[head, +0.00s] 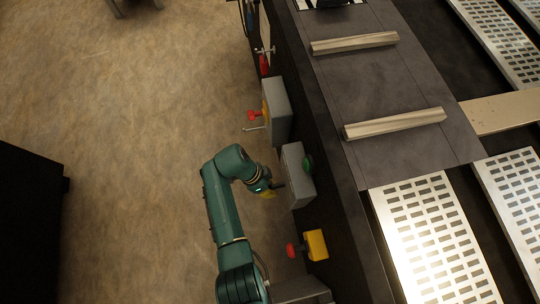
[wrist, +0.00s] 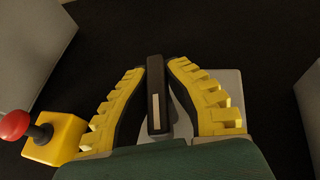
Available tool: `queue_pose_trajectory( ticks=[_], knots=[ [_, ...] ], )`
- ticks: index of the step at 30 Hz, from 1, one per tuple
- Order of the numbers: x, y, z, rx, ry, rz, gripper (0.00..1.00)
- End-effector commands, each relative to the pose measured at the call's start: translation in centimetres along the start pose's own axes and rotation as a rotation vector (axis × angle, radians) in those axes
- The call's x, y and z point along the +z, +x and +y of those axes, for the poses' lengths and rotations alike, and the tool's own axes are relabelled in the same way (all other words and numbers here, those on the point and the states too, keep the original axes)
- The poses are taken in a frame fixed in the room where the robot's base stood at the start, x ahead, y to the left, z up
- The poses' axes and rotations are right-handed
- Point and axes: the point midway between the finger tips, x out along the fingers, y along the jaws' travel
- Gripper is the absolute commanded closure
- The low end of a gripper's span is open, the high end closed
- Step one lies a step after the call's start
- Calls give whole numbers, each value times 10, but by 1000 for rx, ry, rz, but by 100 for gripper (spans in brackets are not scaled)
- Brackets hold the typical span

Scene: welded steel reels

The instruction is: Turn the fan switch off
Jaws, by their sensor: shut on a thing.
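The fan switch's black handle (wrist: 155,95), with a pale mark along it, stands between my yellow gripper fingers in the wrist view. A grey plate (wrist: 232,84) shows partly behind it. My gripper (wrist: 158,68) is shut on the handle, one finger on each side.
A yellow box (head: 316,244) with a red button (head: 291,250) sits below; the yellow box also shows in the wrist view (wrist: 58,137). Another grey box (head: 278,110) with a red knob (head: 254,115) and a metal lever is above. Open floor (head: 130,150) lies left.

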Motion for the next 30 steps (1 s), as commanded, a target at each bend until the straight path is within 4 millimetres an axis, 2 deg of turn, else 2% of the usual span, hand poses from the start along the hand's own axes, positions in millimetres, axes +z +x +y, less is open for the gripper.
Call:
queue_pose_trajectory(
  ticks=[1,12,30],
  knots=[
    [2,6,-1,37,-15,-1,100],
    [2,5,4,218,-90,0,100],
    [0,2,6,260,-106,0,100]
  ],
)
